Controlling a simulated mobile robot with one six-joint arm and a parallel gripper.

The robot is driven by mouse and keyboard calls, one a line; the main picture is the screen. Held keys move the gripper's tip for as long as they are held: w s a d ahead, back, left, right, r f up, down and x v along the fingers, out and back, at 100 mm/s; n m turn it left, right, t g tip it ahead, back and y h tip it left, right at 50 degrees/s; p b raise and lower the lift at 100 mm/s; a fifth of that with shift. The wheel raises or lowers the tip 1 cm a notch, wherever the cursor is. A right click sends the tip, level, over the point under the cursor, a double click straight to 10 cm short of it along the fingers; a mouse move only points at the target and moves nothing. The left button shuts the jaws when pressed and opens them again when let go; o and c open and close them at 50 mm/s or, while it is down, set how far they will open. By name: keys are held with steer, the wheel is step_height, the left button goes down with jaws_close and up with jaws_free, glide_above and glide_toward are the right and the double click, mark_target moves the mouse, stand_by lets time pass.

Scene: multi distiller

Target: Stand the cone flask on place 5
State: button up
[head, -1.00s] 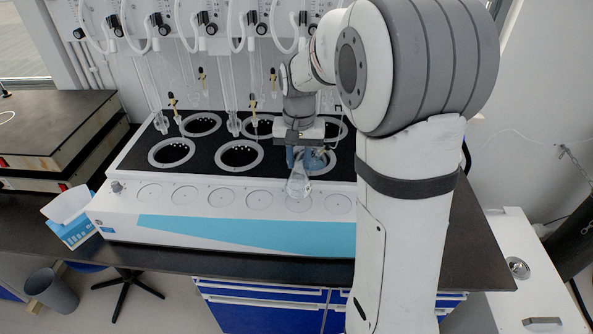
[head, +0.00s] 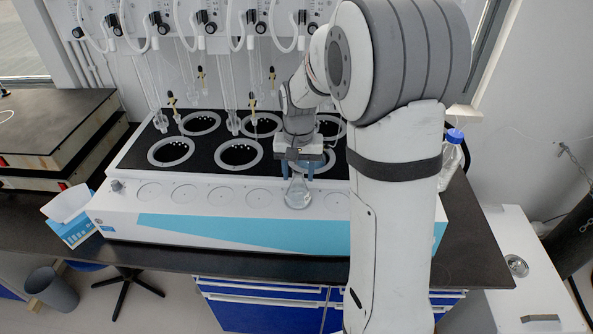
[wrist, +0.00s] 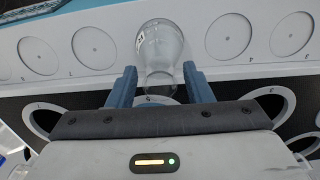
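The clear glass cone flask (head: 297,192) is at the fifth circle from the left on the white front ledge of the device in the head view. It looks upright and covers that circle. My gripper (head: 298,174) is just behind and above it. In the wrist view the flask (wrist: 161,48) shows between and beyond the two blue fingers of my gripper (wrist: 160,80). The fingers are apart, with a small gap on each side of the flask's neck. The place's own marking is hidden by the flask.
The ledge has bare marked circles on both sides, such as one at the left (head: 222,197). Behind it are round heating openings (head: 239,153) in a black top, with glass tubes hanging above. A blue-capped bottle (head: 450,160) stands at the right, beyond my arm.

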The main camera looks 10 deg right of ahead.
steer(key=shift+r, duration=0.1)
step_height(320, 180, up, 12)
steer(key=b, duration=0.1)
steer(key=s+f+n+t, duration=0.3)
steer(key=s, duration=1.9)
steer(key=shift+a+n, duration=0.2)
steer(key=shift+n, duration=0.1)
